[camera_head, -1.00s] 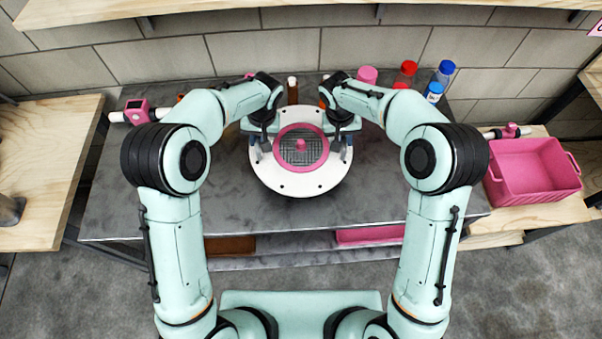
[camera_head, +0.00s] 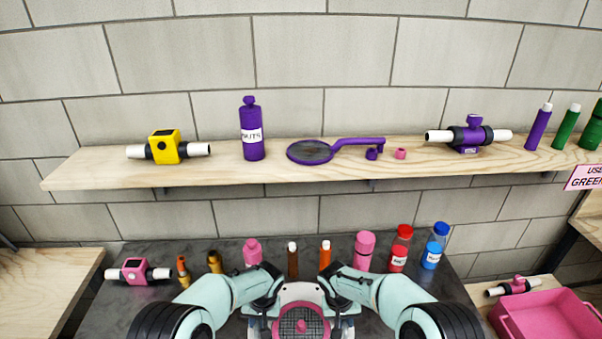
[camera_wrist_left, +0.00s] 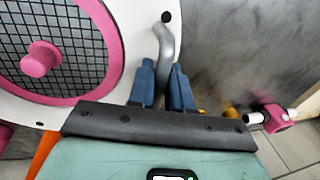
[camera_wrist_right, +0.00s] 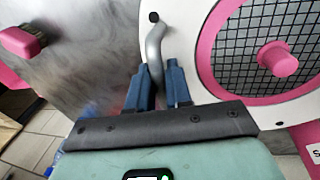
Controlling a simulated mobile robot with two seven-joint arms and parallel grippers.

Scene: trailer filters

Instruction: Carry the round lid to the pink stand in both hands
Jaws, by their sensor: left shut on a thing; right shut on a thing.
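The round lid (camera_head: 302,292) is a white disc with a pink ring, dark mesh and a pink knob, cut off by the bottom edge of the head view. It also shows in the left wrist view (camera_wrist_left: 117,103) and the right wrist view (camera_wrist_right: 188,22). My left gripper (camera_wrist_left: 163,82) is shut on a grey bent handle of the lid. My right gripper (camera_wrist_right: 158,84) is shut on the opposite handle. A pink surface with a white label (camera_wrist_right: 313,152) shows partly at the right wrist view's edge; I cannot tell whether it is the pink stand.
Several bottles, including a red-capped one (camera_head: 400,249) and a blue one (camera_head: 434,246), line the back of the dark table (camera_head: 120,308). A wooden shelf (camera_head: 215,176) holds purple and yellow items above. A pink bin (camera_head: 548,316) stands at right.

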